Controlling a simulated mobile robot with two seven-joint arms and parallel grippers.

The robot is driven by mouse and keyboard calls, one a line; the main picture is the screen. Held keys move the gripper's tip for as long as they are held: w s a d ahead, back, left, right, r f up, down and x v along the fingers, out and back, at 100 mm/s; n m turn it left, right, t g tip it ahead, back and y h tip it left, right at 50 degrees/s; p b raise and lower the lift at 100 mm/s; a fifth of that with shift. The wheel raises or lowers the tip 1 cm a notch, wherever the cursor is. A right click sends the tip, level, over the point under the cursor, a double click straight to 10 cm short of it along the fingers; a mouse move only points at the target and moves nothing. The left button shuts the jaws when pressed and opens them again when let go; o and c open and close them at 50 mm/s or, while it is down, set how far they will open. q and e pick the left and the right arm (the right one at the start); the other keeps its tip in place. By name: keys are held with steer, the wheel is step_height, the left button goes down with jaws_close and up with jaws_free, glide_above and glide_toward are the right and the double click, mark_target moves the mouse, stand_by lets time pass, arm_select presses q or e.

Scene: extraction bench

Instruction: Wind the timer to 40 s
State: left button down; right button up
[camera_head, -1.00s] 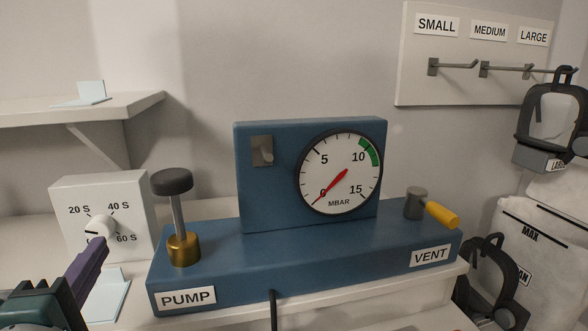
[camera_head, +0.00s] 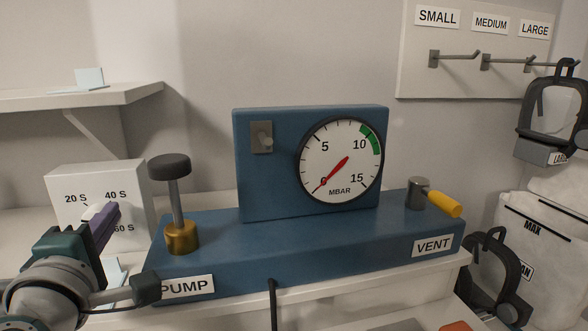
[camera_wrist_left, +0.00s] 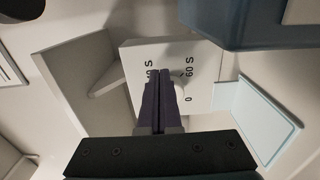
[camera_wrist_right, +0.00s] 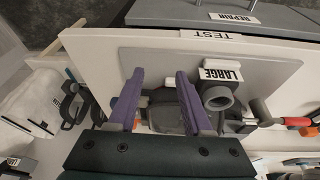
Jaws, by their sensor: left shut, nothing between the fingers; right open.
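The timer is a white box (camera_head: 140,185) at the left of the head view, marked 20 S, 40 S and 60 S. It also shows in the left wrist view (camera_wrist_left: 203,62), with its 60 S and 0 marks readable. My left gripper (camera_head: 112,213) is shut and empty, its purple fingers in front of the timer's face at the dial. In the left wrist view the fingers (camera_wrist_left: 160,85) cover part of the dial and marks. Whether they touch the knob, and where it points, I cannot tell. My right gripper (camera_wrist_right: 158,90) is open and empty, seen only in its wrist view.
A blue pump bench (camera_head: 300,250) stands right of the timer, with a black-topped plunger (camera_head: 170,168), a gauge (camera_head: 341,160) and a yellow vent lever (camera_head: 443,204). The plunger is close to my left gripper. A grey TEST panel (camera_wrist_right: 150,62) lies beyond my right gripper.

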arm_select(q)
steer(key=shift+s+a+f, duration=0.1)
steer(key=shift+a+f, duration=0.1)
steer(key=shift+a, duration=0.1)
arm_select(e)
steer(key=shift+f, duration=0.15)
stand_by(0.4)
arm_select(q)
steer(key=shift+f+b, duration=0.35)
steer(key=shift+b, duration=0.1)
arm_select(e)
steer(key=shift+f, duration=0.25)
arm_select(q)
steer(key=shift+f+b, duration=0.35)
steer(key=shift+f, duration=0.05)
arm_select(e)
steer(key=shift+f, duration=0.35)
arm_select(q)
steer(key=shift+f, duration=0.3)
arm_select(e)
steer(key=shift+f, duration=0.3)
arm_select(q)
steer(key=shift+a+b, duration=0.1)
steer(key=shift+b, duration=0.2)
arm_select(e)
steer(key=shift+d, duration=0.1)
arm_select(q)
steer(key=shift+d+f, duration=0.2)
arm_select(e)
steer(key=shift+f, duration=0.2)
